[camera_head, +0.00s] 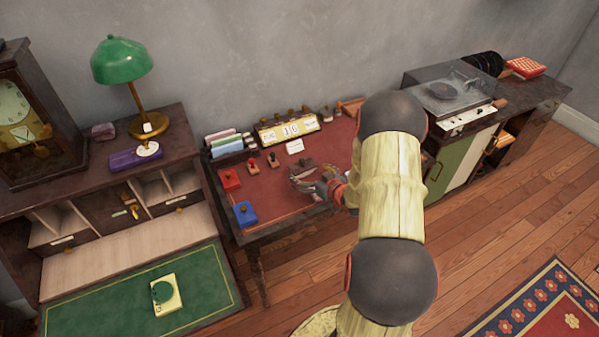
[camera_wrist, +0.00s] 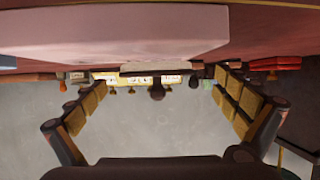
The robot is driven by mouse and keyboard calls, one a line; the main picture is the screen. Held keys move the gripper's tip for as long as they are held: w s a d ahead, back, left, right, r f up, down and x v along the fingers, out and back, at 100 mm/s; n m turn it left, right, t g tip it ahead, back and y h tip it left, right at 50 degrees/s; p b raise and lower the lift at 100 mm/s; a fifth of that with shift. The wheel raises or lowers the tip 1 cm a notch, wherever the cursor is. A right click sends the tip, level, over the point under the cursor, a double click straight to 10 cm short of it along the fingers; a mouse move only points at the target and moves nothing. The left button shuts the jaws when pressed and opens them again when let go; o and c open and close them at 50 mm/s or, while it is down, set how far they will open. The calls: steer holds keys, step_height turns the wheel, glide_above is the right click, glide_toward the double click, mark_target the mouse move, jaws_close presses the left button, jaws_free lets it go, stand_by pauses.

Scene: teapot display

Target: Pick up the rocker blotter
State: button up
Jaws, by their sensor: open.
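The rocker blotter (camera_head: 303,168) looks like a small dark grey-brown piece on the red desk top, right by my fingertips and partly covered by them. In the wrist view, which is upside down, its likely dark knob and pale base (camera_wrist: 157,90) show centred between the fingers and beyond them. My gripper (camera_head: 312,180) is low over the desk, and its fingers are spread wide in the wrist view (camera_wrist: 162,88). Nothing is held. I cannot tell how far the fingertips are from the blotter.
A blue box (camera_head: 245,214) and a red box (camera_head: 230,180) stand on the desk's left. A calendar block (camera_head: 289,130) and several knobbed stamps line the back. A white card (camera_head: 295,146) is behind the blotter. A pale slab (camera_wrist: 110,35), unclear to me, fills the wrist view's top.

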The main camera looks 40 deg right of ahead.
mark_target(304, 166)
steer(key=x, duration=0.2)
steer(key=b+x, duration=0.2)
steer(key=x, duration=0.1)
steer(key=shift+w+d+r, duration=0.3)
steer(key=shift+w+d, duration=0.05)
steer(key=c, duration=0.3)
steer(key=c, duration=1.1)
steer(key=shift+r, duration=0.1)
steer(key=shift+c, duration=0.3)
